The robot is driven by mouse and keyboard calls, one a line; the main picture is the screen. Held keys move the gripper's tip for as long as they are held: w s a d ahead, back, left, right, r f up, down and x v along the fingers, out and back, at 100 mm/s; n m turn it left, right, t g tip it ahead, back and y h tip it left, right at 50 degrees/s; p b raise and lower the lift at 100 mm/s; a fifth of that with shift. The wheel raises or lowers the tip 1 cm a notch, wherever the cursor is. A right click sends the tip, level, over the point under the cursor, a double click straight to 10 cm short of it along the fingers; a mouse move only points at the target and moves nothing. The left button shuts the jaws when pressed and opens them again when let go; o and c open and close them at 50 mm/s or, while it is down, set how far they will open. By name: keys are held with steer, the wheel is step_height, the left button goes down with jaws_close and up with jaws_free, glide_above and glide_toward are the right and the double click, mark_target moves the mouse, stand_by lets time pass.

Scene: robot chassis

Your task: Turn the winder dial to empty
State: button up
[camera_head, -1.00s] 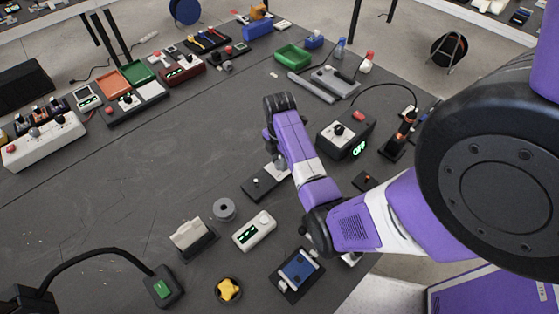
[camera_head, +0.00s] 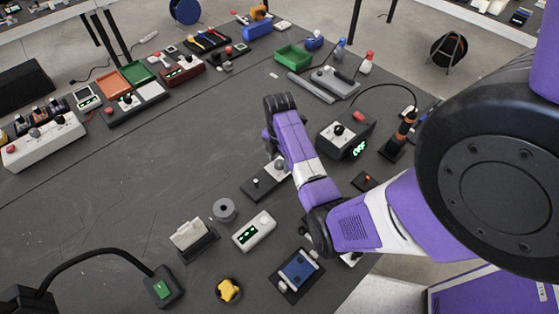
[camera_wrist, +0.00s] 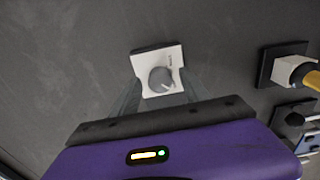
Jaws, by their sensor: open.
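A grey round dial (camera_wrist: 161,79) with a pale pointer line sits on a white plate with a black base behind it, in the wrist view. Its pointer is toward the lower right in that view. Small print on the plate is too small to read. My gripper (camera_wrist: 161,84) is open, with one finger on each side of the plate and dial. I cannot tell whether either finger touches. In the head view a grey knob (camera_head: 280,165) shows on a dark base (camera_head: 262,184) beside my forearm, and my fingers are mostly hidden there.
A control box with a green OFF display (camera_head: 343,137) stands to the right of my forearm. A white device with a green display (camera_head: 254,232), a grey spool (camera_head: 223,210) and a blue-screened unit (camera_head: 298,270) lie nearer.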

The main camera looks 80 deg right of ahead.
mark_target(280, 163)
steer(key=shift+r+b, duration=0.5)
steer(key=shift+r, duration=3.4)
